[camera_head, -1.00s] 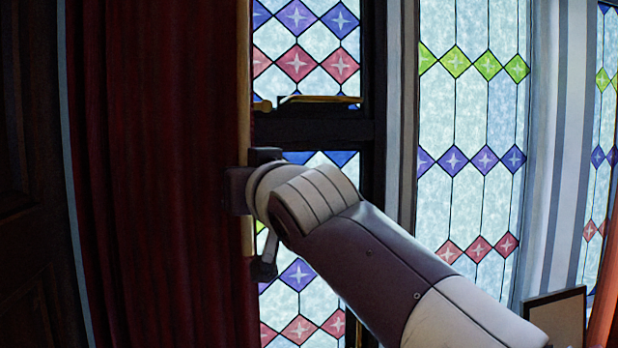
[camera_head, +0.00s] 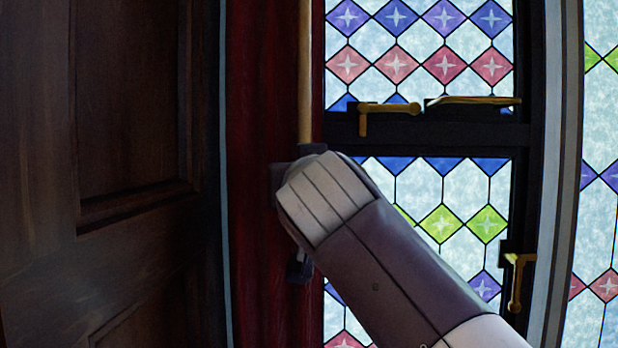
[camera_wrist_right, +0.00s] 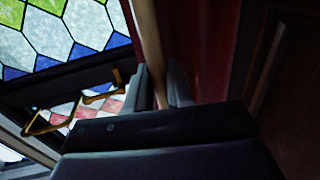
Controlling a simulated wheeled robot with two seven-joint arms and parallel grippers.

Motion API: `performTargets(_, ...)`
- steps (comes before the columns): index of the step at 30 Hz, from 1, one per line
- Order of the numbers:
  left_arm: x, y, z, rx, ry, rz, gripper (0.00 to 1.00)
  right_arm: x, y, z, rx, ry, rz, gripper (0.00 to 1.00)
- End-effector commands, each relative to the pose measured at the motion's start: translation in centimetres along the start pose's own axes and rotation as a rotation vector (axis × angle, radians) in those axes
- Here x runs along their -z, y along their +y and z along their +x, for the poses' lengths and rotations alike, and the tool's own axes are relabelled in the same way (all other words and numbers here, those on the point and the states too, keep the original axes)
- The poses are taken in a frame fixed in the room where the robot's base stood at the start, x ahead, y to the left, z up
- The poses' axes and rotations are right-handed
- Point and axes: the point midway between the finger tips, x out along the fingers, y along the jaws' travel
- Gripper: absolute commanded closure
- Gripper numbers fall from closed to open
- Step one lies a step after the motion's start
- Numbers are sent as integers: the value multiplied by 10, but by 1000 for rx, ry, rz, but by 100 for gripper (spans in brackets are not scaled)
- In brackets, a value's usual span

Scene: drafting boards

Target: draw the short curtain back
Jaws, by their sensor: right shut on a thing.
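The short curtain (camera_head: 262,90) is dark red and hangs as a narrow gathered strip between the dark wood panelling and the stained-glass window. A pale wooden rod (camera_head: 305,70) runs upright along its right edge. My right gripper (camera_head: 298,165) is shut on this rod, its arm reaching in from the lower right. In the right wrist view the rod (camera_wrist_right: 149,45) passes between the two fingers (camera_wrist_right: 160,88), with the red curtain (camera_wrist_right: 202,45) beside it. The wrist hides part of the rod and curtain. My left gripper is not in view.
The window (camera_head: 420,60) right of the curtain is uncovered, with brass latches (camera_head: 390,108) on its dark crossbar and a brass handle (camera_head: 517,280) lower right. Dark wood panelling (camera_head: 120,120) stands close on the left.

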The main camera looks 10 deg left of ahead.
Motion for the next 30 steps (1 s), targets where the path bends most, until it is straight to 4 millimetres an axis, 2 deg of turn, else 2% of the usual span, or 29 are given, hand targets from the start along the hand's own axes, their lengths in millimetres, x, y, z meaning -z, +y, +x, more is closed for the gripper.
performTargets(1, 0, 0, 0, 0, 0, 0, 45, 0, 1, 0, -1, 1, -2, 100)
performTargets(2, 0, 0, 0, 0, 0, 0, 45, 0, 1, 0, -1, 1, -2, 72)
performTargets(3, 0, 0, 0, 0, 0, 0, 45, 0, 1, 0, -1, 1, -2, 61)
performTargets(12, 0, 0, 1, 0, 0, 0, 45, -1, 0, -1, -1, 0, -1, 61)
performTargets(16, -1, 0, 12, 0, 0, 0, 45, -4, 0, -12, 1, 2, 0, 61)
performTargets(20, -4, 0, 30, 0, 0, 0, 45, -7, 0, -39, 3, 2, 1, 61)
performTargets(24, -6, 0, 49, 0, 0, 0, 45, -8, 0, -76, 3, 2, 2, 61)
performTargets(27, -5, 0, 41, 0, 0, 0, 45, 0, 1, -102, 4, 0, -1, 61)
performTargets(30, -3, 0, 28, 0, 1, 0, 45, 4, 1, -113, 1, -5, -2, 61)
